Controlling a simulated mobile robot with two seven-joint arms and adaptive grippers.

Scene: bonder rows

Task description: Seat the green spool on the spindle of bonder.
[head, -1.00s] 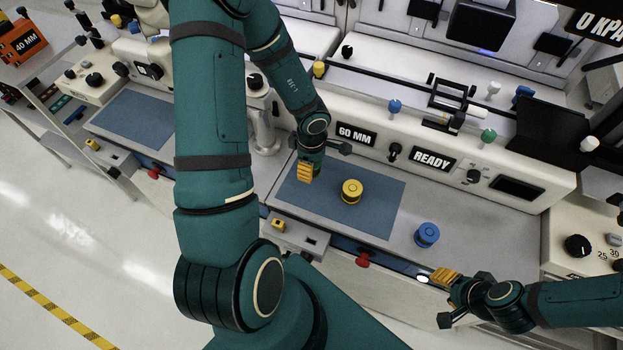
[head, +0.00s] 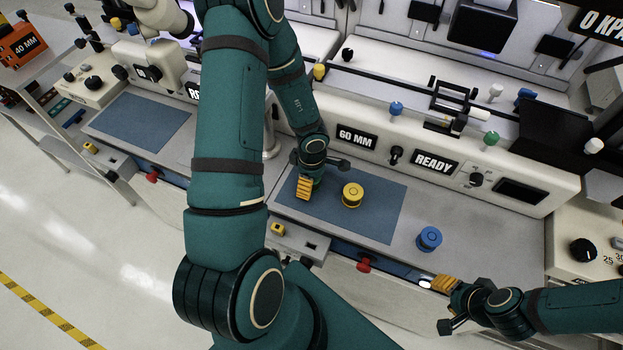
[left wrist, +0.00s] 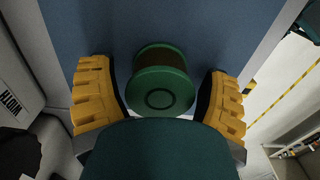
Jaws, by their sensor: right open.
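The green spool (left wrist: 162,85) stands on the blue mat (left wrist: 205,25) in the left wrist view, between the two yellow fingers of my left gripper (left wrist: 160,95). A narrow gap shows on each side of the spool, so the gripper is open around it. In the head view my left gripper (head: 303,188) is low over the left part of the mat (head: 380,215), and the spool is hidden there. My right gripper (head: 445,283) is open and empty at the bench's front edge. The bonder (head: 450,165) reads READY; I cannot pick out its spindle.
A yellow spool (head: 352,194) stands on the mat, right of my left gripper. A blue spool (head: 429,238) stands right of the mat, near my right gripper. A red button (head: 364,263) is on the front edge. Several coloured knobs top the bonder.

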